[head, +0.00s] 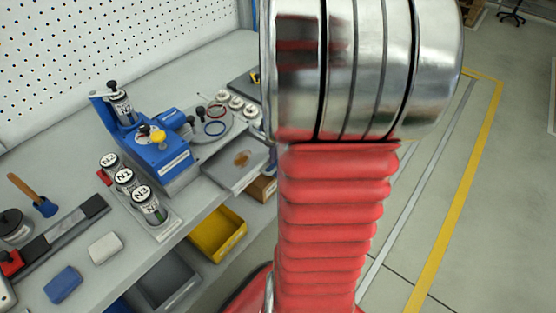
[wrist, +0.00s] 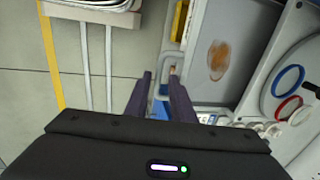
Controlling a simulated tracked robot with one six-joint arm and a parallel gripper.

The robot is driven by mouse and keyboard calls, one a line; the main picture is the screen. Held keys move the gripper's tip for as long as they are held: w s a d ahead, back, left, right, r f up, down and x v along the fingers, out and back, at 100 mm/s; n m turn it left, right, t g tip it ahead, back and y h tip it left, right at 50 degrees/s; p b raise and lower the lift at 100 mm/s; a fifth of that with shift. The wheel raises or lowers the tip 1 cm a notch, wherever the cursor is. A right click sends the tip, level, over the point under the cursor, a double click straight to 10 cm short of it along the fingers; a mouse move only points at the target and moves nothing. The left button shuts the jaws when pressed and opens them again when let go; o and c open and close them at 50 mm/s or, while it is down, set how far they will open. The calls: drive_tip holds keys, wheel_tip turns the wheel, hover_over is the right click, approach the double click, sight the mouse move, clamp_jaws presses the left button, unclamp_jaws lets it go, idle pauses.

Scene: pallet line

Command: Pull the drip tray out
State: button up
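The drip tray (head: 233,172) is a shallow grey tray with a brown stain, at the bench's front edge beside the blue machine (head: 158,152) in the head view. In the head view my red arm hides the gripper.
A yellow bin (head: 217,234) and a grey bin (head: 166,283) sit below the bench top. Several labelled jars (head: 149,205) stand left of the machine. A white pegboard (head: 110,50) rises behind.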

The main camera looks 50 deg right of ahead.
drive_tip(key=shift+o, duration=0.4)
wheel_tip(320, 180, up, 14)
drive_tip(key=s, duration=0.2)
drive_tip(key=shift+s+f, duration=0.25)
idle(0.5)
drive_tip(key=a+r+n+t, duration=0.1)
drive_tip(key=a+n, duration=0.7)
drive_tip(key=a, duration=0.6)
drive_tip(key=a+r+n+t, duration=0.2)
drive_tip(key=a+n, duration=0.7)
drive_tip(key=a, duration=0.5)
drive_tip(key=shift+w+a+r+n+t, duration=0.15)
drive_tip(key=shift+w+r+n+t, duration=0.15)
drive_tip(key=shift+w, duration=0.1)
drive_tip(key=shift+s, duration=0.15)
